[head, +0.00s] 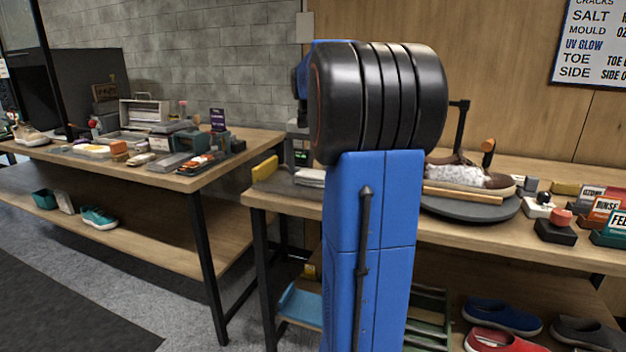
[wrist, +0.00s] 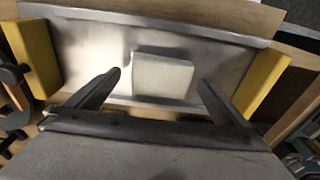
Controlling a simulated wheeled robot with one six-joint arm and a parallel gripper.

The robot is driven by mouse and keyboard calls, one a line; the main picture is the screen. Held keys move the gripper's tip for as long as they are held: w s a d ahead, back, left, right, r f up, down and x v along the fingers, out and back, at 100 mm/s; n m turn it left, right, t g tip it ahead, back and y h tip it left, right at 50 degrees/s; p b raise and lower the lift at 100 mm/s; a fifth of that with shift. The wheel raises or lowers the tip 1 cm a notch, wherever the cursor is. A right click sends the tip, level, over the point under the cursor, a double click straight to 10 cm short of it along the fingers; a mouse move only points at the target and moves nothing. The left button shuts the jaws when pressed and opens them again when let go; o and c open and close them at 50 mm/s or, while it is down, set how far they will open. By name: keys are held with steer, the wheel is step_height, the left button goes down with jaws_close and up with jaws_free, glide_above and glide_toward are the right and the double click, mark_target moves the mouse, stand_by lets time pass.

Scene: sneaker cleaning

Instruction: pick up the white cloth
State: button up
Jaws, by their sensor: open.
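The white cloth (wrist: 164,75) is a pale, folded, roughly square pad in the wrist view. It lies on a shiny metal tray (wrist: 95,48). My gripper (wrist: 161,81) is open, with one dark finger to the left of the cloth and one to the right. The near edge of the cloth reaches between the fingers, and neither finger appears to touch it. The height of the fingers above the tray is hard to tell. In the head view my blue arm hides the gripper and much of that spot.
Yellow blocks stand at the tray's left (wrist: 36,55) and right (wrist: 262,84) ends; one yellow block also shows in the head view (head: 265,168). A brown shoe (head: 470,178) with white foam rests on a round dark turntable (head: 470,208) right of my arm.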

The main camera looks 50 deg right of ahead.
mark_target(313, 173)
steer(key=c, duration=1.1)
steer(key=shift+r, duration=0.1)
step_height(313, 173, up, 10)
steer(key=shift+f, duration=0.1)
steer(key=shift+o, duration=0.8)
steer(key=shift+c, duration=0.4)
